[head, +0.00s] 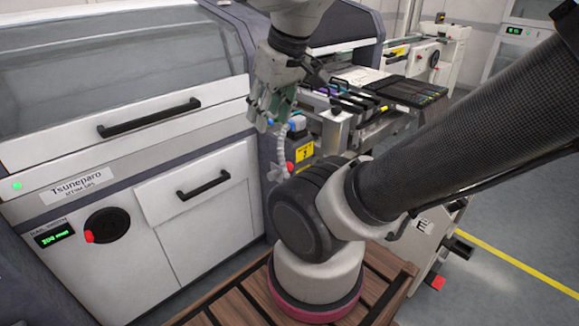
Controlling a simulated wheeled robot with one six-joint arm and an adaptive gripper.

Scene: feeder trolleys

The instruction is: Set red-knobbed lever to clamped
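My gripper (266,122) hangs fingers-down beside the white machine, at the near end of the feeder trolley. Its fingers are small and partly overlap each other, so I cannot tell whether they are apart or closed. A small red knob-like part (290,167) shows just below and right of the fingertips, left of a yellow label (304,152). A pale ribbed piece (281,146) runs between the fingertips and this red part. I cannot tell whether the red part is the lever's knob, nor read the lever's position. My arm hides much of the trolley's lower side.
The white machine (215,232) with black handles fills the left. Its round black dial (107,225) has a red grip. Feeders (345,103) lie on the trolley. A red-ended pedal (438,283) is near the floor at right. Open floor with a yellow line (520,266) lies beyond.

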